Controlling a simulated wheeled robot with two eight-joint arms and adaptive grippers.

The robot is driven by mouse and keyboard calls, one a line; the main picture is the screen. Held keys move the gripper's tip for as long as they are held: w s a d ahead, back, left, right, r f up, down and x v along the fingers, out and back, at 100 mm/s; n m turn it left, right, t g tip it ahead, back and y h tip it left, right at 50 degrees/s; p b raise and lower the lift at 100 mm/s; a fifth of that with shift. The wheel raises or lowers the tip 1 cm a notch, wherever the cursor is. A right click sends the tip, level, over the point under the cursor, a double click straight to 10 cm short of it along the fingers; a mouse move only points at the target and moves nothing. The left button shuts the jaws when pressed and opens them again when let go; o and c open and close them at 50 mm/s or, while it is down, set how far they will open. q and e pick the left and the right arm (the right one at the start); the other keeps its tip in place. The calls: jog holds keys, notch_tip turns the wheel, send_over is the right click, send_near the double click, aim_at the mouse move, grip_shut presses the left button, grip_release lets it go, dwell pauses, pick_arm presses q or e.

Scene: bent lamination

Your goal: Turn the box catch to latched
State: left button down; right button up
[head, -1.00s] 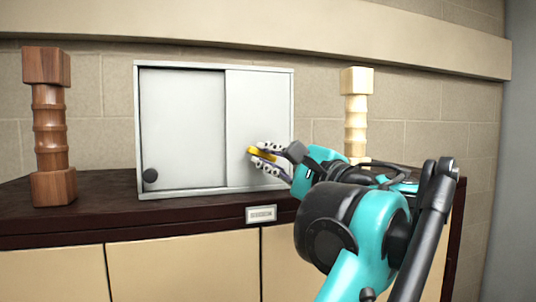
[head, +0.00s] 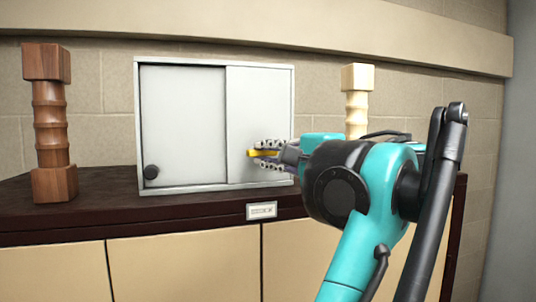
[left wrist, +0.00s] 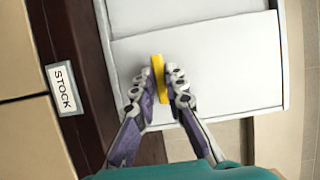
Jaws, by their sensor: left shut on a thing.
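The box (head: 184,125) is a light grey cabinet with two front panels, standing on the dark top of a sideboard. The yellow catch (head: 252,153) is on its right panel and lies about level in the head view. My left gripper (head: 268,153) is shut on the catch, its fingers above and below it. In the left wrist view the yellow catch (left wrist: 158,68) stands between the two fingers of my left gripper (left wrist: 163,92), against the pale panel. The fingers hide part of the catch. My right gripper is not in view.
A STOCK label (left wrist: 62,88) is on the sideboard's edge (head: 150,223).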

pick_arm(q)
jog(key=c, duration=1.6)
grip_release()
jog(key=shift+w, duration=0.1)
jog(key=shift+o, duration=0.2)
jog(key=v, duration=1.2)
jog(key=shift+a, duration=0.1)
